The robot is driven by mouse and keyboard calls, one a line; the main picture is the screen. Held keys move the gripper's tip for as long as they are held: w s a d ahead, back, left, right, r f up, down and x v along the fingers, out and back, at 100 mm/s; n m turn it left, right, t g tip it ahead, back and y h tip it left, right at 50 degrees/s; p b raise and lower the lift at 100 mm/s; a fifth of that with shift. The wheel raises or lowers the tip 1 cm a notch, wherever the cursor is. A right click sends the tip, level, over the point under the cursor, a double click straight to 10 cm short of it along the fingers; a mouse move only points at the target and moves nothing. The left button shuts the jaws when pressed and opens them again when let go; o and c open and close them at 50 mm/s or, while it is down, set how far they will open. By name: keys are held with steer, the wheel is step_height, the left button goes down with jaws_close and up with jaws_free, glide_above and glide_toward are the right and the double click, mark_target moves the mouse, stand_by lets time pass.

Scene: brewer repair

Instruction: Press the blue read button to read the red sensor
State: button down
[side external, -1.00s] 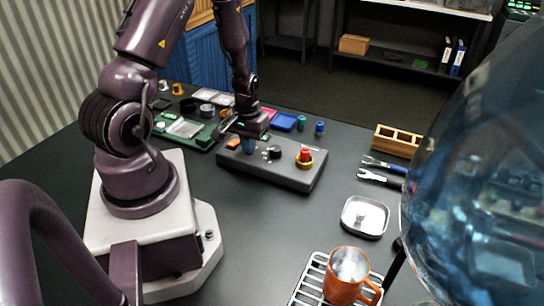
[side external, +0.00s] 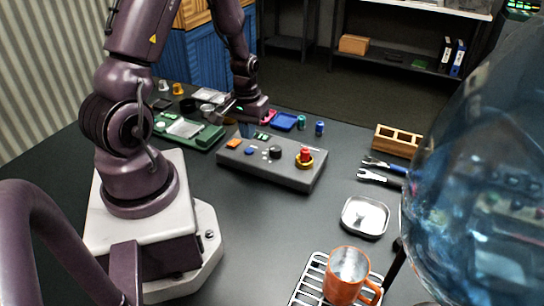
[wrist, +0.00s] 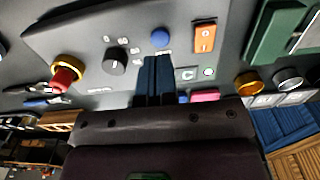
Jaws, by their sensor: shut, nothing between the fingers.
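The blue button (side external: 249,151) is on the sloped top of the grey control box (side external: 290,177), between an orange rocker switch (side external: 233,143) and a black knob (side external: 275,152). In the wrist view the blue button (wrist: 160,38) shows just beyond my fingertips. My gripper (side external: 246,131) is shut and empty, with its blue fingers pointing down behind the button, apart from it. The fingers (wrist: 157,58) also show together in the wrist view. A red knob in a yellow collar (side external: 305,156) is at the box's right end. I cannot make out a red sensor for certain.
A green board (side external: 205,136) lies left of the box. Small coloured parts and a blue tray (side external: 284,121) lie behind it. Pliers, a metal dish (side external: 365,217) and an orange mug (side external: 346,274) are to the right. A large blue bottle blocks the right edge.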

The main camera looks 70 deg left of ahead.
step_height(320, 180, up, 6)
stand_by(0.5)
stand_by(0.9)
steer(key=s+d+r+m+t, duration=0.2)
steer(key=d+r+m, duration=0.2)
steer(key=d+r, duration=0.6)
steer(key=s+d+r+m+t, duration=0.2)
steer(key=d+r+m, duration=0.3)
steer(key=d+r, duration=0.5)
steer(key=shift+s+d+r+t, duration=0.2)
steer(key=shift+d+t, duration=0.1)
steer(key=shift+t, duration=0.5)
steer(key=c, duration=1.8)
jaws_free()
steer(key=shift+c, duration=0.2)
